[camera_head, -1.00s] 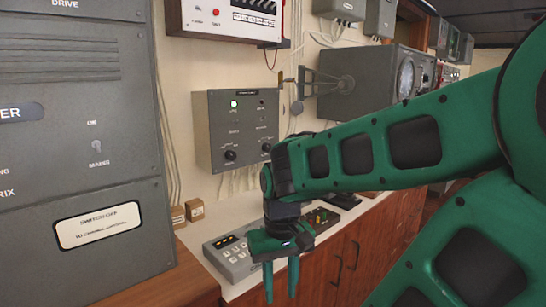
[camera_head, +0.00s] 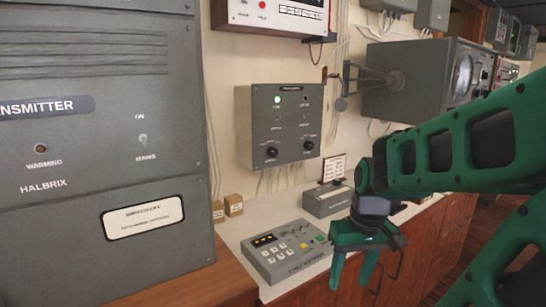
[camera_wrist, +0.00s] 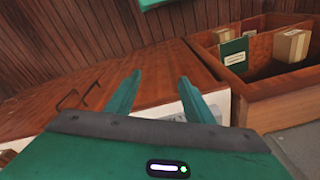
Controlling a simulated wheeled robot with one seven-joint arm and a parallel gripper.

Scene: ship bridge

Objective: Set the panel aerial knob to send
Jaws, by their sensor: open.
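A grey wall panel (camera_head: 262,108) hangs on the cream wall in the head view. It has a lit green lamp (camera_head: 278,99) at upper left, a dark reddish lamp beside it, and two black pointer knobs low down, a left knob (camera_head: 271,152) and a right knob (camera_head: 308,145). Their labels are too small to read, so I cannot tell which is the aerial knob or its setting. My gripper (camera_head: 349,284) is open and empty, pointing down, below and to the right of the panel. In the wrist view its fingers (camera_wrist: 160,78) are apart; the panel is not in that view.
A grey button console (camera_head: 288,253) and a grey box (camera_head: 326,201) stand on the counter under the panel. A large transmitter cabinet (camera_head: 100,215) fills the left. A grey unit on a bracket (camera_head: 415,80) juts from the wall at right. The wrist view shows a wooden bin (camera_wrist: 270,90).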

